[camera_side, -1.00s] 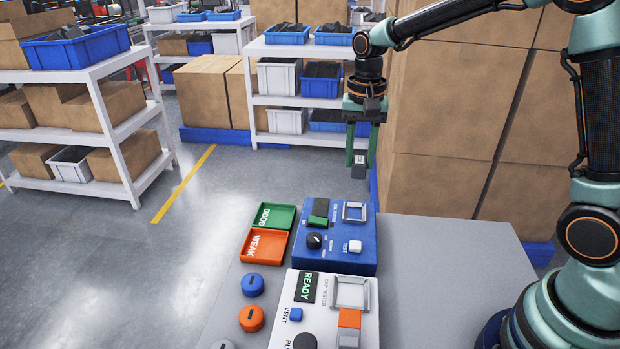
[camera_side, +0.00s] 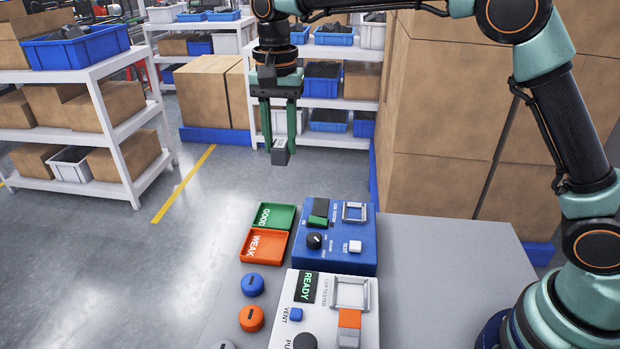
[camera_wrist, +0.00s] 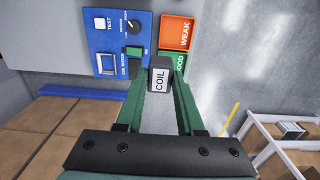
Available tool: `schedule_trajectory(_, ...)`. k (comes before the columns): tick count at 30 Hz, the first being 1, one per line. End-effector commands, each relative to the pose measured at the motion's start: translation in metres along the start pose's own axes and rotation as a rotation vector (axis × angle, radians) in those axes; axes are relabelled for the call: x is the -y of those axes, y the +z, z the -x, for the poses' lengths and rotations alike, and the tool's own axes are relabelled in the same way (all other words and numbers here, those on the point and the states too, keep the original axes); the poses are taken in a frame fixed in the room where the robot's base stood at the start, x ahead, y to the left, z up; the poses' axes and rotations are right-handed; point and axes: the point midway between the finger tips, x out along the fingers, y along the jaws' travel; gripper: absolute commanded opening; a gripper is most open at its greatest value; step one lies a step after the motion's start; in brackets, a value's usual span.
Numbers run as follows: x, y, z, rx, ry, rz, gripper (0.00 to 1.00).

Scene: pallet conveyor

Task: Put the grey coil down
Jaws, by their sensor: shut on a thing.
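The grey coil (camera_side: 279,156) is a small dark grey block with a pale face. In the wrist view the coil (camera_wrist: 160,78) shows a white label reading COIL. My gripper (camera_side: 279,143) has green fingers and is shut on the coil. It holds the coil in the air, above and behind the green GOOD tray (camera_side: 287,215). The orange WEAK tray (camera_side: 255,245) lies in front of the GOOD tray. Both trays look empty. In the wrist view, the GOOD tray (camera_wrist: 178,68) is partly hidden by a finger, and the WEAK tray (camera_wrist: 177,30) is in full view.
The blue coil tester (camera_side: 338,258) with a knob and square frame stands right of the trays. The white cap tester (camera_side: 325,325) is in front of it. Blue (camera_side: 252,285) and orange (camera_side: 251,319) caps lie at left. Stacked boxes (camera_side: 450,130) rise behind the grey table (camera_side: 450,280).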

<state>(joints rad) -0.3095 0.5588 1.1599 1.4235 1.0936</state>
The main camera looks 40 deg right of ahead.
Motion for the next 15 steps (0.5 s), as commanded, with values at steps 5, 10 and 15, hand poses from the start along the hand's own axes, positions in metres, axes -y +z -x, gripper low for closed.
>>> schedule_trajectory(5, 0.022, 0.02, -0.009, 0.0, 0.0, 0.001, 0.0)
schedule_trajectory(10, 0.024, 0.022, -0.037, 0.002, 0.004, -0.002, 0.0)
schedule_trajectory(15, 0.024, 0.021, -0.079, 0.002, 0.004, -0.001, 0.0)
